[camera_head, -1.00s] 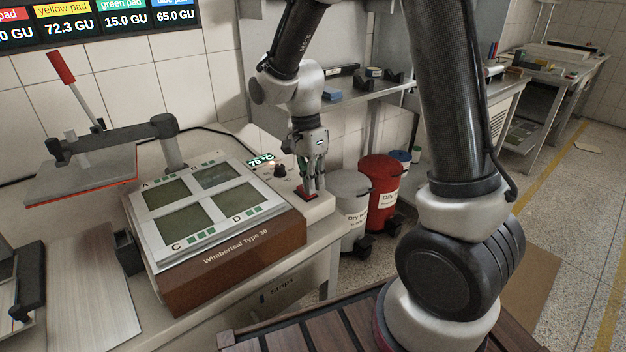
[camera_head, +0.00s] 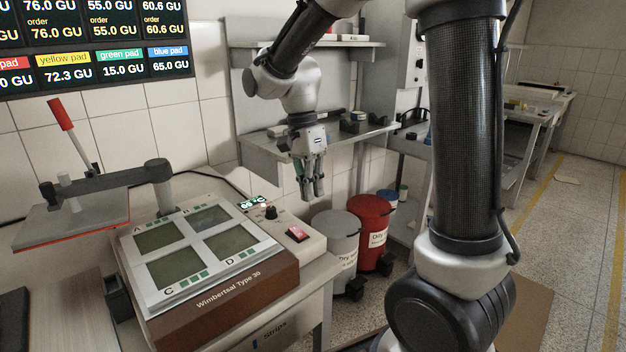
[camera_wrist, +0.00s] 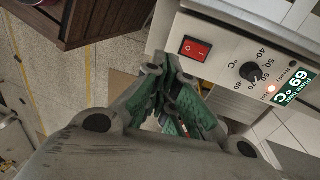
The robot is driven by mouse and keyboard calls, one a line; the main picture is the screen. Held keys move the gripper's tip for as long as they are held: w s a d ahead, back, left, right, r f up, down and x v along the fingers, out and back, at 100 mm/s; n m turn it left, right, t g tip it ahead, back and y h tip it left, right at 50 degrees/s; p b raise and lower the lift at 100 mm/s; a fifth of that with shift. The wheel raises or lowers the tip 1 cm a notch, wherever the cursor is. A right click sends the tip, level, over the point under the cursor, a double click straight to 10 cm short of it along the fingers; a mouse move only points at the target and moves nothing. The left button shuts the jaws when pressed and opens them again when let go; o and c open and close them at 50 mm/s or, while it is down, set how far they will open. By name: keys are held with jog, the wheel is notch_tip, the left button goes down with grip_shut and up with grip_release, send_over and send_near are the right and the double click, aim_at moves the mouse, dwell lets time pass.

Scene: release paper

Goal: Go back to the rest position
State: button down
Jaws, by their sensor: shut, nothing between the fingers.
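My gripper (camera_head: 313,188) hangs pointing down in the head view, in the air above and behind the right end of the Wimbertsal Type 30 machine (camera_head: 222,297). It is shut and empty. In the wrist view the green-lined fingers of my gripper (camera_wrist: 178,82) meet close to the machine's control panel (camera_wrist: 222,52). The red rocker switch (camera_head: 298,234) sits on that panel and also shows in the wrist view (camera_wrist: 195,49). A black knob (camera_wrist: 251,71) and a display reading 69 °C (camera_wrist: 291,91) are beside it.
A hinged press with a red handle (camera_head: 61,114) stands at left. A grey shelf (camera_head: 345,142) is behind my gripper. A grey bin (camera_head: 335,228) and a red bin (camera_head: 371,215) stand on the floor right of the machine. Open floor (camera_head: 560,230) lies at far right.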

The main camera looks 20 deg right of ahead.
jog(key=s+d+r+n+t, duration=0.3)
jog(key=s+d+n, duration=0.2)
jog(key=s+n, duration=0.2)
jog(key=s+d+r+n+t, duration=0.3)
jog(key=s+d+r+n, duration=0.1)
jog(key=s+n, duration=0.3)
jog(key=s+d, duration=0.1)
jog(key=s, duration=0.1)
jog(key=shift+s+r+t+y, duration=0.25)
jog(key=shift+s+t+y, duration=0.05)
dwell(0.6)
